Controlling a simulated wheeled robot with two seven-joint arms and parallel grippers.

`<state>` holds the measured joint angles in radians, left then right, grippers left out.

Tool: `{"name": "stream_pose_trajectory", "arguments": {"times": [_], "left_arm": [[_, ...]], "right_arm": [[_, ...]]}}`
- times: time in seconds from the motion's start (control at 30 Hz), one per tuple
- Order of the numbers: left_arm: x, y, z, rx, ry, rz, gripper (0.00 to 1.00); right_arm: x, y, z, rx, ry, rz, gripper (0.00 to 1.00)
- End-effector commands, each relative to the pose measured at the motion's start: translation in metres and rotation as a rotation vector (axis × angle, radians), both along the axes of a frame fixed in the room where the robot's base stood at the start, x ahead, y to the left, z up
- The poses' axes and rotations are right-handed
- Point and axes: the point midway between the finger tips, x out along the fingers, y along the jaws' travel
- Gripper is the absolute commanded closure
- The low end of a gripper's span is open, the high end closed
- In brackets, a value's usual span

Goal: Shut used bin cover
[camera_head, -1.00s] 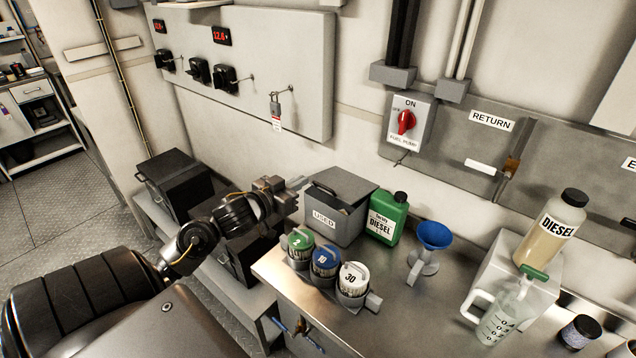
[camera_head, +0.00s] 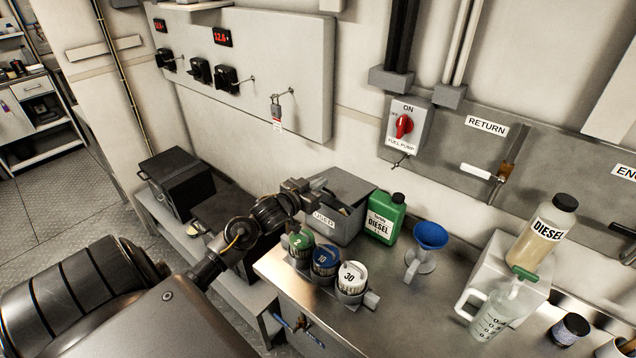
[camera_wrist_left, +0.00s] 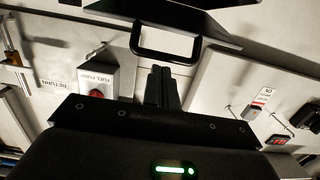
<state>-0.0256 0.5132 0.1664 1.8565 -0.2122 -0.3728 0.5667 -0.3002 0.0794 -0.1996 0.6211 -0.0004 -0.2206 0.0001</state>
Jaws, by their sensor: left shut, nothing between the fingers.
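The grey bin labelled USED (camera_head: 322,221) stands on the left end of the steel counter in the head view. Its grey cover (camera_head: 352,184) shows behind my gripper, and a dark gap along the bin's front right shows part of the inside. The cover's exact tilt is hard to tell. My left gripper (camera_head: 318,185) is shut and empty over the bin's upper left, hiding part of the cover. In the left wrist view, a dark loop handle (camera_wrist_left: 165,59) and plate lie just beyond the shut fingers (camera_wrist_left: 163,88). I cannot tell whether they touch. My right gripper is out of view.
A green diesel can (camera_head: 384,217) stands close to the bin's right. Several numbered filter canisters (camera_head: 326,258) stand before it. A blue funnel (camera_head: 430,238) and a jug (camera_head: 492,312) are farther right. A black box (camera_head: 177,182) sits on the left bench.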

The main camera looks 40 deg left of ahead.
Motion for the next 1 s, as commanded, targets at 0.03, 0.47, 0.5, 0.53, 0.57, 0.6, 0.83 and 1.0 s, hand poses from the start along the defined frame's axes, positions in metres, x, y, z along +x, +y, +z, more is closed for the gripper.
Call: {"name": "stream_pose_trajectory", "arguments": {"times": [0.03,0.47,0.5,0.53,0.57,0.6,0.83,1.0], "left_arm": [[-0.001,0.000,-0.001,0.000,0.000,0.000,1.00],[-0.005,0.000,-0.011,-0.001,0.002,0.001,1.00],[-0.007,0.000,-0.019,-0.002,0.003,0.001,1.00],[-0.009,0.000,-0.025,-0.003,0.003,0.001,1.00],[-0.011,0.000,-0.032,-0.004,0.003,0.001,1.00],[-0.014,0.000,-0.040,-0.003,0.005,0.001,1.00],[-0.020,0.000,-0.063,-0.001,0.001,0.001,1.00],[-0.021,0.000,-0.066,-0.001,0.008,0.001,1.00]], "right_arm": [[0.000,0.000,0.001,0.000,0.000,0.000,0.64],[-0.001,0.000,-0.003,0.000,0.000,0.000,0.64],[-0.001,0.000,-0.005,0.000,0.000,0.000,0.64],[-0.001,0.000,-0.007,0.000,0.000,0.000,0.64],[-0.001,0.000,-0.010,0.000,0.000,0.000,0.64],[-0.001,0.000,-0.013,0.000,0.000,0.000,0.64],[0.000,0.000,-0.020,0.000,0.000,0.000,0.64],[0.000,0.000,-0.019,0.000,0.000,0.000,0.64]]}}
